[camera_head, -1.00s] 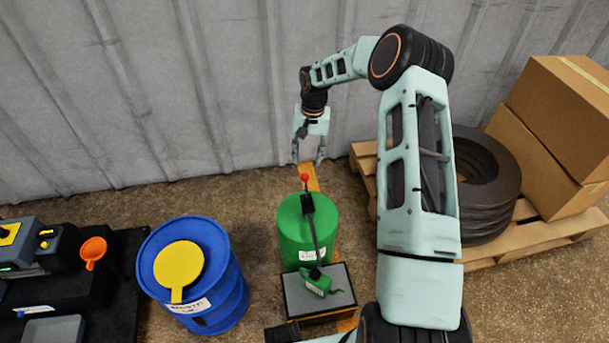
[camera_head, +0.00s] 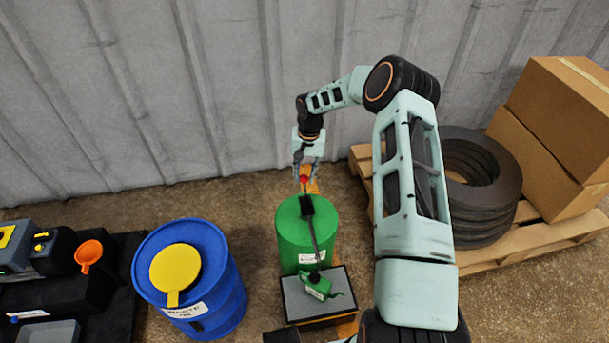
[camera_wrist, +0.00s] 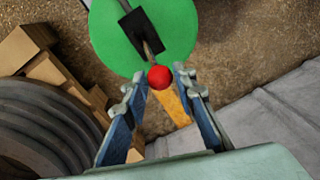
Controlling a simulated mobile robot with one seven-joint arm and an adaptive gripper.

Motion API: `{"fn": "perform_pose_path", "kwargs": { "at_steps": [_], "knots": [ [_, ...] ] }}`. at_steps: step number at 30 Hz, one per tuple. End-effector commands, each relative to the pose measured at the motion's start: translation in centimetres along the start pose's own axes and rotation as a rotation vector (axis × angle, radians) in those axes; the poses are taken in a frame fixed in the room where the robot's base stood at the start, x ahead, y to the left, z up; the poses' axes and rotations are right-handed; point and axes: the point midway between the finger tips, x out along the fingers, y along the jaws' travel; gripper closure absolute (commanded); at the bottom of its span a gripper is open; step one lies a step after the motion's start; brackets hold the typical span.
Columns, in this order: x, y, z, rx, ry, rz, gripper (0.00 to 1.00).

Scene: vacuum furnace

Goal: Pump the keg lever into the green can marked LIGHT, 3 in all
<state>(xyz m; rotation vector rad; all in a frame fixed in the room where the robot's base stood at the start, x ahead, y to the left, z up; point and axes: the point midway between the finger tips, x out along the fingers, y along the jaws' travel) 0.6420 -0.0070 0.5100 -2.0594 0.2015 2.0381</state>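The green keg (camera_head: 294,245) stands on the floor in the middle of the head view, with a white label on its front. Its black pump and lever end in a red knob (camera_head: 304,179). In the wrist view the red knob (camera_wrist: 159,77) lies between the fingertips. My gripper (camera_head: 304,172) is open around the knob, with a gap on both sides; the wrist view shows the fingers (camera_wrist: 160,85) apart. A small green can (camera_head: 317,286) stands on a grey-topped stand (camera_head: 296,300) in front of the keg, below the spout. Its marking is too small to read.
A blue drum (camera_head: 221,292) with a yellow lid (camera_head: 175,268) stands left of the keg. A dark bench with an orange funnel (camera_head: 89,251) is further left. At right, tyres (camera_head: 478,222) and boxes (camera_head: 560,105) sit on a pallet (camera_head: 535,240). A corrugated wall (camera_head: 130,90) is behind.

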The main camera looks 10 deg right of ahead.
Motion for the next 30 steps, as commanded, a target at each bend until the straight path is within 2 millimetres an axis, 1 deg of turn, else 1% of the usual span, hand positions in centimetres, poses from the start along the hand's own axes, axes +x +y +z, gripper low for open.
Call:
{"fn": "perform_pose_path", "kwargs": {
  "at_steps": [1, 6, 19, 26, 30],
  "knots": [
    [0.0, 0.0, 0.0, 0.0, 0.0, 0.0, 0.82],
    [0.0, 0.0, 0.0, 0.0, 0.0, 0.0, 1.0],
    [-0.1, 0.0, 0.2, -0.002, 0.01, -0.002, 1.0],
    [-0.4, 0.1, 0.6, -0.007, 0.073, -0.018, 1.0],
    [-0.6, 0.3, 1.2, -0.013, 0.137, -0.035, 1.0]
  ]
}}
